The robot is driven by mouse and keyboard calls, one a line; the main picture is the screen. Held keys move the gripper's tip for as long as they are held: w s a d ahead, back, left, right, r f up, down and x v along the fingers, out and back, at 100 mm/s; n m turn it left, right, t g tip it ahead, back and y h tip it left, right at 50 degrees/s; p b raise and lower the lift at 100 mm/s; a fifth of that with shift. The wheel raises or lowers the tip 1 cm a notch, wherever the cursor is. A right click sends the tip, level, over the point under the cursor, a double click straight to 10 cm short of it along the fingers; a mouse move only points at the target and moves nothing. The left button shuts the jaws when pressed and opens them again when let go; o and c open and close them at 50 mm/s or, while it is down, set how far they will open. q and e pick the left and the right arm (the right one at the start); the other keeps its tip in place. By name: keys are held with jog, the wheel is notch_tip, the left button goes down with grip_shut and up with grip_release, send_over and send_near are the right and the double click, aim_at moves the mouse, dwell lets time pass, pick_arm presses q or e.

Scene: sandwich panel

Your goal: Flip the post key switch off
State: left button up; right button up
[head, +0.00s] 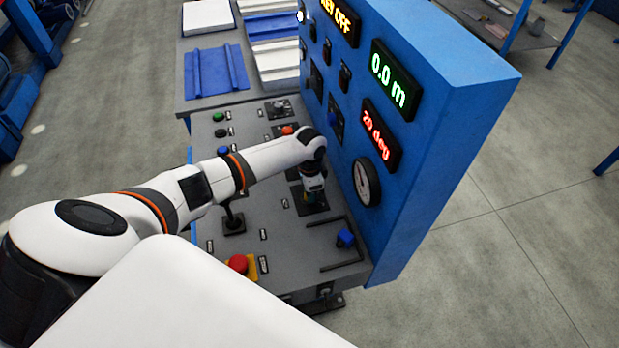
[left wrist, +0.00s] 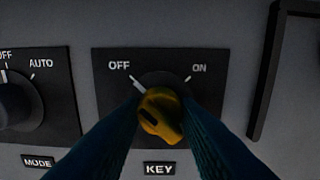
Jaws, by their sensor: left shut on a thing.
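The yellow key switch (left wrist: 161,113) sits on a dark plate marked OFF at upper left and ON at upper right, with a KEY label below, in the left wrist view. Its grip appears tilted from upper left to lower right, in line with the OFF mark. My left gripper (left wrist: 162,120) is shut on the key switch, with one dark finger on each side. In the head view my left gripper (head: 311,187) reaches down to the console and mostly hides the switch. The display (head: 336,17) at the top reads KEY OFF. My right gripper is not in view.
The upright blue panel (head: 455,130) stands close to the right of my left gripper. A black lever (head: 232,217), a red emergency button (head: 238,263) and a blue knob (head: 346,237) behind a rail stand nearby. A MODE switch (left wrist: 14,103) is left of the key plate.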

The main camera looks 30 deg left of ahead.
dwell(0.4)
pick_arm(q)
jog(key=o, duration=1)
notch_tip(320, 180, up, 12)
jog(key=shift+r+b, duration=0.1)
jog(key=shift+b, duration=0.25)
